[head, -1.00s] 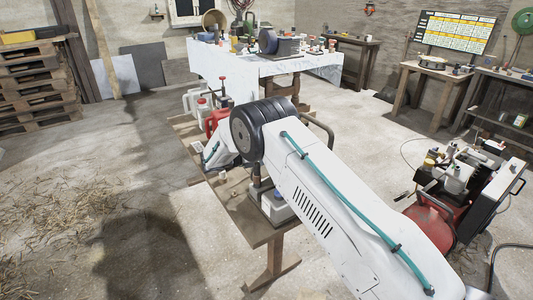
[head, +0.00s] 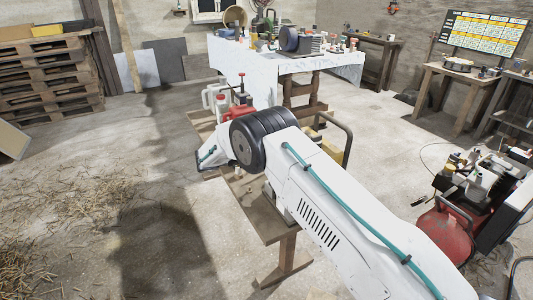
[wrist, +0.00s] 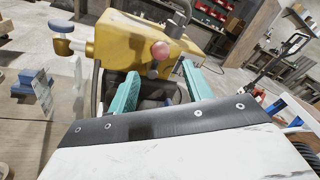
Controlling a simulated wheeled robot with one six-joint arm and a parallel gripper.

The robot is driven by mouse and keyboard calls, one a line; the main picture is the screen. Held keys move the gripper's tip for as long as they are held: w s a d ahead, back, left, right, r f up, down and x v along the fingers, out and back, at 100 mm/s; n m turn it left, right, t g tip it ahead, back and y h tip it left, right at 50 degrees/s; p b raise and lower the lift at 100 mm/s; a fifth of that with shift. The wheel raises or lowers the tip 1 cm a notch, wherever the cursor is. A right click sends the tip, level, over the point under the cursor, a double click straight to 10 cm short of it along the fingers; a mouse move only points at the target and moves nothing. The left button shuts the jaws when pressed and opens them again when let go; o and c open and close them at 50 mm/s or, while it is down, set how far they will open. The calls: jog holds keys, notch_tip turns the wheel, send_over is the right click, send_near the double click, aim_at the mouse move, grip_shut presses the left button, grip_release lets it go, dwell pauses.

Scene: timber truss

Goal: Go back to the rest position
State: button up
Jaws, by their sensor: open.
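My gripper (wrist: 160,90) shows in the wrist view as two teal fingers spread apart, with nothing seen held between them. Beyond the fingers is a yellow machine (wrist: 122,38) with a red knob. I cannot tell whether the fingers touch it. In the head view my white arm reaches from the lower right to a wooden bench (head: 262,222) near the middle. The gripper itself is hidden there behind the arm's black joint.
Red and white canisters (head: 238,112) stand on the bench behind my arm. A cloth-covered table (head: 240,63) stands behind. A red tank machine (head: 442,232) is at the right. Pallets (head: 50,75) are stacked at the left. The straw-strewn floor (head: 80,205) at the left is open.

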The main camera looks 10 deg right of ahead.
jog(key=s+d+f+m+g+y, duration=0.2)
jog(key=s+f+m, duration=0.2)
jog(key=s, duration=0.1)
jog(key=s+d+r+m+g+y, duration=0.25)
jog(key=s+r+m+y, duration=0.35)
jog(key=s+r, duration=0.4)
jog(key=s+d+r+m+g+y, duration=0.1)
jog(key=s+d+r+m+y, duration=0.25)
jog(key=s+r+m, duration=0.6)
jog(key=s+d+r+m+t+y, duration=0.1)
jog(key=s+r+m+y, duration=0.1)
jog(key=s, duration=0.7)
jog(key=s+d+r+m+t+y, duration=0.2)
jog(key=s+r, duration=0.1)
jog(key=s, duration=0.6)
jog(key=s+d+r+m+t+y, duration=0.1)
jog(key=s+r+m+t+y, duration=0.1)
jog(key=s, duration=0.8)
jog(key=shift+d+r, duration=0.25)
jog(key=shift+r, duration=0.3)
